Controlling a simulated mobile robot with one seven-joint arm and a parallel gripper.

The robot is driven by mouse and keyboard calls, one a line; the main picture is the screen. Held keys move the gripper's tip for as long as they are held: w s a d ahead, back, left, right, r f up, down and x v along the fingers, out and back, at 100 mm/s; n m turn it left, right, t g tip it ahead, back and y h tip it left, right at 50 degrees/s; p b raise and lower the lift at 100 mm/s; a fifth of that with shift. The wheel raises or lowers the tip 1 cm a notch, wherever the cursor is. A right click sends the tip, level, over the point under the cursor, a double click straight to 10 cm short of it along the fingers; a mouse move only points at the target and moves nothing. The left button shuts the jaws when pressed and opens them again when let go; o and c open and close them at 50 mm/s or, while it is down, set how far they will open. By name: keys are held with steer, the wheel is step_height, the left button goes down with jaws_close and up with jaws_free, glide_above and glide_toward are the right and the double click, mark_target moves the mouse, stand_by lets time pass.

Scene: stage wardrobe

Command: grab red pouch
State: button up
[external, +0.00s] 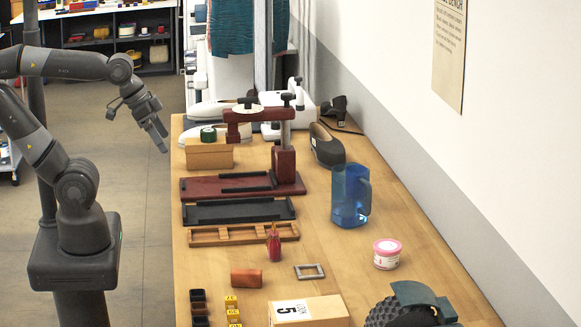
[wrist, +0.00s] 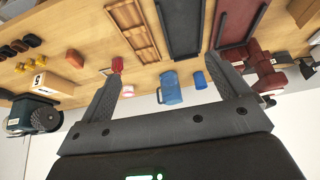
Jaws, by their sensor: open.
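A small reddish-brown pouch-like block (external: 246,278) lies on the wooden bench near the front, left of the middle. It is the likeliest red pouch; it also shows small in the wrist view (wrist: 70,56). A red bottle with a pointed tip (external: 273,243) stands behind it to the right. My gripper (external: 158,135) hangs in the air at the bench's left edge, well behind and above the pouch. In the wrist view my gripper (wrist: 165,65) has its fingers wide apart with nothing held between them.
A wooden bench (external: 400,270) holds a blue jug (external: 350,196), pink-lidded jar (external: 387,254), grey frame (external: 309,271), cardboard box (external: 310,311), dark tape device (external: 408,306) and black tray (external: 240,210). Small dark and yellow pieces (external: 232,309) sit left of the box. A wall bounds the right.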

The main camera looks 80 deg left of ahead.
steer(key=c, duration=0.5)
steer(key=shift+w, duration=0.1)
steer(key=g, duration=0.6)
glide_above(274, 232)
steer(key=a, duration=0.2)
step_height(274, 232, down, 10)
steer(key=shift+d+f, duration=0.1)
steer(key=shift+f, duration=0.05)
steer(key=shift+w+d+f, duration=0.1)
steer(key=shift+d+f, duration=0.05)
steer(key=shift+f, duration=0.15)
step_height(274, 232, down, 11)
steer(key=shift+d+r, duration=0.15)
steer(key=shift+r, duration=0.05)
